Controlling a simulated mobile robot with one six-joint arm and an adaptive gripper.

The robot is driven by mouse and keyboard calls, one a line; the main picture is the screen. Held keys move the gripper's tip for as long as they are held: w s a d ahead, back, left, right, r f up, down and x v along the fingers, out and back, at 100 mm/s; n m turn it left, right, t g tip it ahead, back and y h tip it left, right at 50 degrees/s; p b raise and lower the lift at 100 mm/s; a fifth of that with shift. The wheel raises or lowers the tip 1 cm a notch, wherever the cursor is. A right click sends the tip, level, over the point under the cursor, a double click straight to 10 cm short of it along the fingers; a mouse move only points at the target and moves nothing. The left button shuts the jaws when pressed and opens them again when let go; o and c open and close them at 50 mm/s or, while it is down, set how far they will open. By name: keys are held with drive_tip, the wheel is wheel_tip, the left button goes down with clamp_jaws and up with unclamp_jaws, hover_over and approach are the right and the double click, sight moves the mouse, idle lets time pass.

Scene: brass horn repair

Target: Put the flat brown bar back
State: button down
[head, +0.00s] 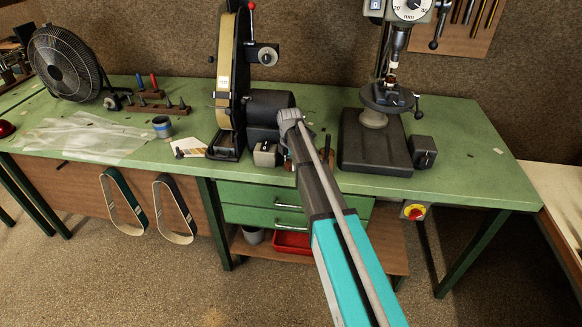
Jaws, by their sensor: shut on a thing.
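My arm reaches up from the bottom of the head view to the front of the bench, and its wrist bends down at the grinder motor. My gripper (318,158) is mostly hidden behind my own arm, at the front edge of the bench between the grinder and the drill press. It is shut on a narrow brown piece (327,148) that shows just right of the arm and looks like the flat brown bar. Most of that piece is hidden, and I cannot tell whether it touches the bench.
The belt grinder (229,80) stands left of my wrist and the drill press (376,140) stands right of it. The bench's right end (465,150) is mostly clear.

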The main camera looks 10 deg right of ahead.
sight(290, 162)
drive_tip(key=shift+f, duration=0.15)
drive_tip(key=shift+c, duration=1.5)
unclamp_jaws()
wheel_tip(290, 162, up, 12)
drive_tip(key=p, duration=1.2)
drive_tip(key=shift+s, duration=0.1)
drive_tip(key=s+d+m, duration=0.1)
drive_tip(key=s+m, duration=1)
drive_tip(key=s, duration=0.3)
drive_tip(key=s+d+m, duration=0.2)
drive_tip(key=s+m, duration=1)
drive_tip(key=s, duration=0.2)
drive_tip(key=shift+d, duration=0.25)
